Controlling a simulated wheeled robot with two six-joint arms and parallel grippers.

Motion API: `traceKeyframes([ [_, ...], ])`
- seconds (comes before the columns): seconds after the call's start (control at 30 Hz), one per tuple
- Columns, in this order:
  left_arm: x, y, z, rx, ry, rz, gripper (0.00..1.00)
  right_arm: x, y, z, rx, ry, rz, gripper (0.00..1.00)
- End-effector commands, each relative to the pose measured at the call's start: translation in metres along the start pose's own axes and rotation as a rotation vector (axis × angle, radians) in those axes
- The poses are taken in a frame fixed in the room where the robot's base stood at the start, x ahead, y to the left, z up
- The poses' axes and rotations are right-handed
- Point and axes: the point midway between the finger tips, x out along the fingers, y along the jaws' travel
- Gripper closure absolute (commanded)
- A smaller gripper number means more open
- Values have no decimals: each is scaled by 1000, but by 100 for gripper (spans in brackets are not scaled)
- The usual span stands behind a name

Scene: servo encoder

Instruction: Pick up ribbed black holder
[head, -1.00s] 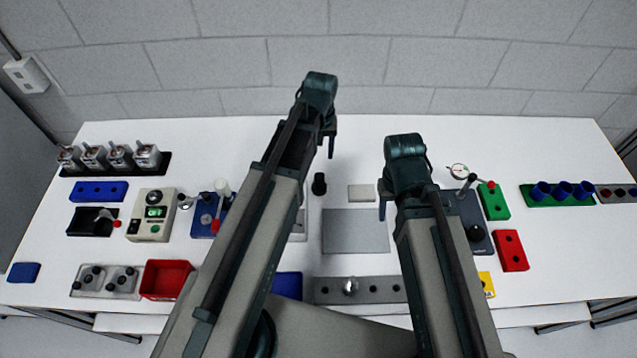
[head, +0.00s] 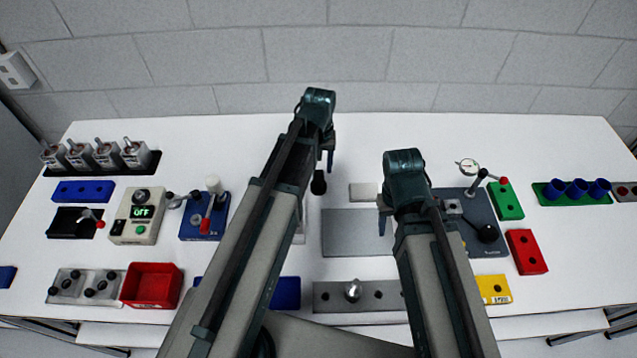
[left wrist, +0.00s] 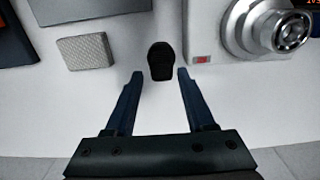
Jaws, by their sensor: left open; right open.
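The small black holder (head: 319,186) stands on the white table just below my left gripper's fingers in the head view, its top partly covered by them. In the left wrist view the holder (left wrist: 161,58) is a dark upright shape between and slightly beyond the fingertips, with a gap on each side. Ribs are too fine to make out. My left gripper (head: 325,160) is open and empty; its two blue-black fingers also show in the left wrist view (left wrist: 160,76). My right gripper (head: 384,210) is open and empty over the grey plate's right side.
A flat grey plate (head: 355,234) and a small light block (head: 363,192) lie right of the holder. In the left wrist view a grey textured block (left wrist: 85,51) is left of the fingers and a machine with a round metal part (left wrist: 268,28) is right. A dial-gauge stand (head: 470,215) stands further right.

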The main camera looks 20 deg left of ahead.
Motion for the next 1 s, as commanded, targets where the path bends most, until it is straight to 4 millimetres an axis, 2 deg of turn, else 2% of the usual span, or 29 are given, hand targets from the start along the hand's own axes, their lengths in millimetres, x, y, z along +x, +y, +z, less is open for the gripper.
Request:
traceKeyframes([
  [0.03,12,-1,-1,0,0,0,45,12,-1,-1,0,0,0,50],
  [0.27,40,-2,-2,0,0,0,45,39,-4,-2,1,0,0,50],
  [0.57,41,-2,-2,0,0,0,45,40,-4,-2,1,0,0,50],
  [0.67,41,-2,-2,0,0,0,60,40,-4,-2,1,0,0,50],
  [0.87,41,-2,-2,0,0,0,96,40,-4,-2,1,0,0,50],
  [0.9,41,-2,-2,0,0,0,100,40,-4,-2,1,0,0,50],
  [1.0,41,-2,-2,0,0,0,100,40,-4,-2,1,0,0,50],
])
